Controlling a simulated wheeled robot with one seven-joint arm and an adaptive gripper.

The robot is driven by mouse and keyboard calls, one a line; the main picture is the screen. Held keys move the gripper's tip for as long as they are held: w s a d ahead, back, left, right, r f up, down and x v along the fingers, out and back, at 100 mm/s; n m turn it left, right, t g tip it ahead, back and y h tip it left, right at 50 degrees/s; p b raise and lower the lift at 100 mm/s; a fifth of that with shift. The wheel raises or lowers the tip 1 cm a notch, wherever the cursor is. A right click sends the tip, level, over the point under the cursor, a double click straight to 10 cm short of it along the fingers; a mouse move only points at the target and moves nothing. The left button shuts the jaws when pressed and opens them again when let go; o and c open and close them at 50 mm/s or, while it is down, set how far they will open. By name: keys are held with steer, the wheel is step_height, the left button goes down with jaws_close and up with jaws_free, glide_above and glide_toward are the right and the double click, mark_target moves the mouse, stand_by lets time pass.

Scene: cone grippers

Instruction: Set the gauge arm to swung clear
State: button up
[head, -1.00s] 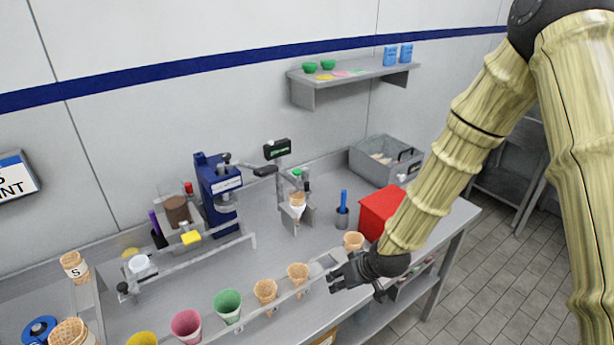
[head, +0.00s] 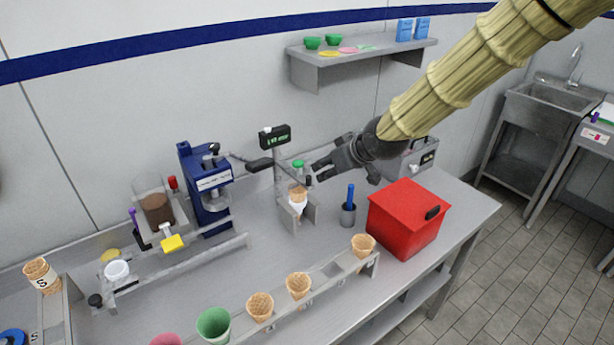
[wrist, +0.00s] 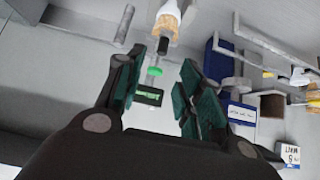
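My gripper (head: 316,172) is open and empty, above the bench beside the metal cone stand (head: 312,215). A wafer cone in a white sleeve (head: 298,198) stands upright in it. Behind the cone are a green-topped piece (head: 298,164) and a dark upright grip; the gripper partly hides this area. In the wrist view the green piece (wrist: 155,71) shows beyond and between my spread fingers (wrist: 160,88), with no contact visible. I cannot tell for sure which part is the gauge arm, nor its setting. A black lever handle (head: 260,164) reaches from the blue press (head: 205,190) towards the stand.
A display (head: 275,136) on a post stands behind the stand. A blue-handled tool in a cup (head: 348,212) and a red box (head: 405,218) stand to the right. A cone rack (head: 330,278) runs along the front. A grey bin (head: 420,158) is partly behind my arm.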

mark_target(309, 177)
steer(key=shift+a+p+x, duration=0.2)
steer(key=shift+p+x, duration=1.6)
steer(key=shift+x, duration=3.7)
steer(key=shift+r, duration=0.1)
steer(key=shift+c, duration=0.3)
jaws_close()
